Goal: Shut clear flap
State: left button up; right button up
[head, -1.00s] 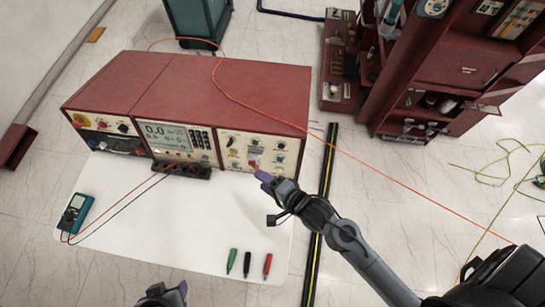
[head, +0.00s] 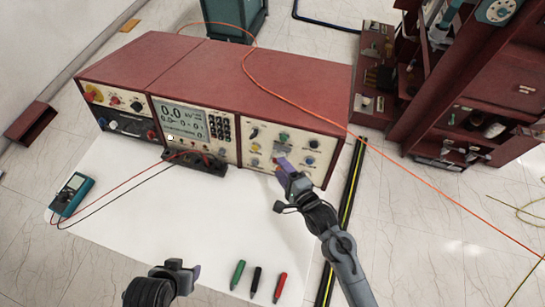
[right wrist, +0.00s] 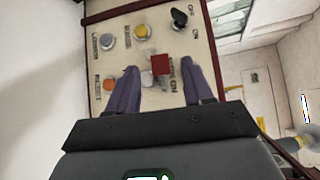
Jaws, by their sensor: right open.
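The right section of the instrument's front panel (head: 253,133) carries several knobs and buttons. A small pale grey patch (head: 282,149) just above my right fingertips may be the clear flap; its edges and tilt are hard to make out. My right gripper (head: 283,167) is at this panel, in front of its middle. In the right wrist view its two purple fingers (right wrist: 159,68) are apart, with a red square button (right wrist: 161,64) seen between them and nothing held. My left gripper (head: 188,269) is low over the white mat, away from the panel; its jaw gap is unclear.
The white mat (head: 130,215) lies before the instrument, with a multimeter (head: 71,194) at left and green, black and red markers (head: 257,281) at front. A black test-lead block (head: 195,163) sits by the display. An orange cable (head: 290,102) crosses the instrument's top.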

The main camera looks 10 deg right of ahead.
aim_at(272, 157)
jog(key=x, duration=0.7)
jog(key=shift+b, duration=0.35)
jog(key=shift+c, duration=0.5)
